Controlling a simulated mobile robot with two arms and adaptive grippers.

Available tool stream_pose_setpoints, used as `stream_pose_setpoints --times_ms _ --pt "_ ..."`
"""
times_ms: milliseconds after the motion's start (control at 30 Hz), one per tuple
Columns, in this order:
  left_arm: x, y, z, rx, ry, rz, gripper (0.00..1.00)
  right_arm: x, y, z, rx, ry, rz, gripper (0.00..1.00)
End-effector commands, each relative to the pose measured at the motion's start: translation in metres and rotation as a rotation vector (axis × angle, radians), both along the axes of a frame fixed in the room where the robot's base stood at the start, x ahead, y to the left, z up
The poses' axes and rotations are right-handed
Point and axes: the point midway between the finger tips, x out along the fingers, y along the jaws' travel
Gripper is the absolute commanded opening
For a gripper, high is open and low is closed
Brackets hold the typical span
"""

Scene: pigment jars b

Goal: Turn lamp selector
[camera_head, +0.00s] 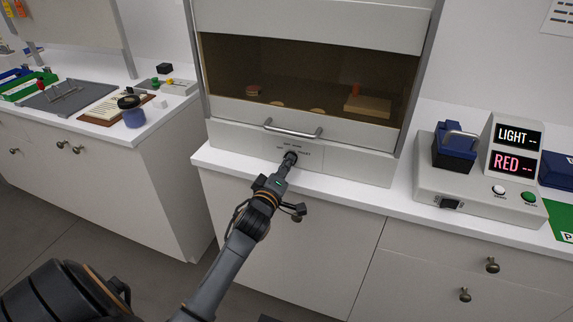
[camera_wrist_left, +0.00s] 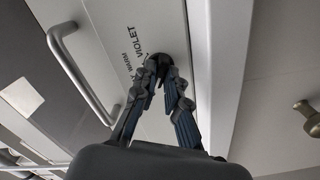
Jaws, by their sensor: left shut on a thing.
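The lamp selector is a dark knob on the front panel of the light cabinet (camera_head: 345,164), below its handle. My left gripper (camera_head: 291,157) is at the knob and largely hides it in the head view. In the left wrist view the fingers (camera_wrist_left: 160,85) are closed around the dark knob (camera_wrist_left: 158,60). The labels WARM and VIOLET show beside it on the panel; other lettering is partly covered. Which label the knob points to cannot be told. My right gripper is not in view.
A metal bar handle (camera_head: 293,130) sits just above the selector. The cabinet window shows small items inside. A grey device (camera_head: 470,190) with LIGHT and RED displays stands at right. A blue jar (camera_head: 132,112) and trays stand on the left counter.

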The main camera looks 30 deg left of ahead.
Motion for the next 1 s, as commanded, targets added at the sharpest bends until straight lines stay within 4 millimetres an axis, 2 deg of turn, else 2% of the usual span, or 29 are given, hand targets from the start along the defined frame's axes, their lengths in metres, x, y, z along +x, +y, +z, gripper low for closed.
stream_pose_setpoints --times_ms 367,1000 --pt "0.000 0.000 0.001 0.084 0.021 0.002 0.00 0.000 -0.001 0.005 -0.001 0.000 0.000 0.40" --pt "0.000 0.000 0.002 0.632 0.153 0.001 0.00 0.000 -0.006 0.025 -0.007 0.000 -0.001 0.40"
